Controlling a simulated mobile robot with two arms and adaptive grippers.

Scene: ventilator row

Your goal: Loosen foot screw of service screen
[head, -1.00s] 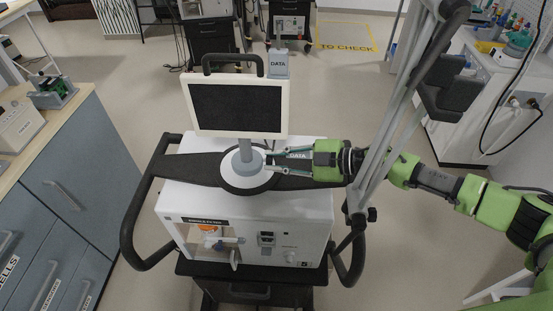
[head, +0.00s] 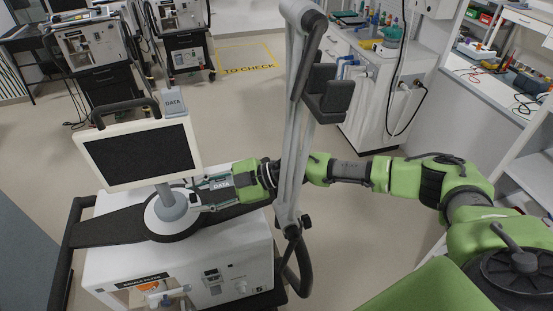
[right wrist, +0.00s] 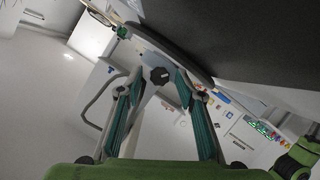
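The service screen (head: 140,155), dark with a pale frame, stands tilted on a grey post above a round foot (head: 168,222) on top of the white ventilator (head: 180,272). My right gripper (head: 197,193) is at the right side of the foot. In the right wrist view, a small black knob (right wrist: 160,75), apparently the foot screw, shows ahead between the fingertips of my right gripper (right wrist: 159,80). The fingers are open, with a visible gap on each side of the knob. The knob is hidden in the head view. My left gripper is not in view.
A grey jointed support arm (head: 293,130) with a black pad rises in front of my right forearm. A black handle (head: 298,262) curves at the ventilator's right side. Other ventilators (head: 92,48) stand at the back left.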

